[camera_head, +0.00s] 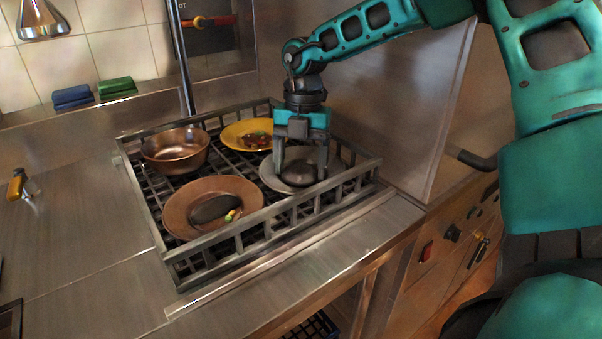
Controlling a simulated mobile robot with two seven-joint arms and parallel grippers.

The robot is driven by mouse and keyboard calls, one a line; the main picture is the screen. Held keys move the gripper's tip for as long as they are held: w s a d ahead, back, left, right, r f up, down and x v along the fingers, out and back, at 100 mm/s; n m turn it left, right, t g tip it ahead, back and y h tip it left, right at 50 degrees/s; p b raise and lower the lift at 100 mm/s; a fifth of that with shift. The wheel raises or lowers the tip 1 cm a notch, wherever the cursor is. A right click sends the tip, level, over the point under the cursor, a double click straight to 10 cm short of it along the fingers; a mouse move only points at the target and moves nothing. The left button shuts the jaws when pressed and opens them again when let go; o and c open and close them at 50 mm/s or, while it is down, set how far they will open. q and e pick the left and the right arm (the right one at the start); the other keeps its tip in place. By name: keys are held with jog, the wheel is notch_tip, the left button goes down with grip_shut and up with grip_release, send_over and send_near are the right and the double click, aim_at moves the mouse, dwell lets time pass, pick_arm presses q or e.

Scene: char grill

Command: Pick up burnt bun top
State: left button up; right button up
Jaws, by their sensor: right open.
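The burnt bun top (298,175) is a dark, rounded piece lying on a grey plate (268,179) at the right of the grill. My right gripper (301,176) points straight down over that plate. Its two fingers are open, one on each side of the dark bun top. I cannot tell whether the fingers touch it. The gripper hides part of the plate's far side. My left gripper is not in view.
The grill (151,203) has a raised metal rail around it. It also holds a copper pot (174,150), a yellow plate (232,134) with food, and a brown plate (180,208) with a dark item. Bare steel counter (90,240) lies at left.

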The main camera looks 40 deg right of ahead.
aim_at(301, 166)
jog(key=shift+s+f, duration=0.1)
jog(key=shift+f, duration=0.1)
jog(key=shift+s+f, duration=0.15)
jog(key=c, duration=0.7)
jog(key=r, duration=1)
jog(key=shift+w+r+p, duration=0.2)
jog(key=shift+p, duration=0.1)
